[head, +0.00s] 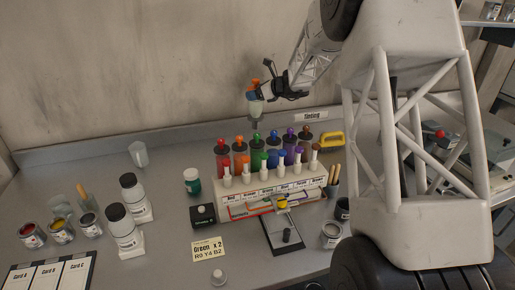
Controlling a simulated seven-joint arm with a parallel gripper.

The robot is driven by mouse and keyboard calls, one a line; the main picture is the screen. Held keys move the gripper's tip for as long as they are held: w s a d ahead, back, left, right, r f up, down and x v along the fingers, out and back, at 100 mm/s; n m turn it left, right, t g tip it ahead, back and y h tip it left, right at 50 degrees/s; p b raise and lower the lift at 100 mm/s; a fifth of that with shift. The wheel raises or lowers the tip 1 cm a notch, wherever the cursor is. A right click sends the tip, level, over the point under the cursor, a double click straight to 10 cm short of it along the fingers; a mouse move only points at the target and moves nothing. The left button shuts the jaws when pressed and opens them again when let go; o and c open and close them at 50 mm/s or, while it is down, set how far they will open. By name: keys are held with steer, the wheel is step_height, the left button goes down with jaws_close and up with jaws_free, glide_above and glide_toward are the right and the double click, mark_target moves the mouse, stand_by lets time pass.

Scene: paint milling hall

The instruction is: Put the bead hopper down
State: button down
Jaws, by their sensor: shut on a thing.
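My gripper (266,92) is up near the back wall, above the rear of the bench. The hopper hangs roughly upright above the row of coloured bottles, clear of the bench. Orange-red parts show at the top by the gripper. The fingertips are too small to make out against the hopper.
A rack (268,186) of coloured bottles stands below. A "Green x 2" card (208,250), a black scale (203,216), white black-lidded bottles (124,228) and paint tins (62,230) stand around. A yellow-handled item (331,141) is at the back right.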

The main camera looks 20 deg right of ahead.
mark_target(258, 115)
steer(key=shift+s+d, duration=0.1)
steer(key=shift+d, duration=0.25)
steer(key=shift+f, duration=0.1)
steer(key=shift+f, duration=2.35)
steer(key=shift+f, duration=2.65)
steer(key=shift+c, duration=0.8)
jaws_free()
steer(key=shift+f, duration=0.1)
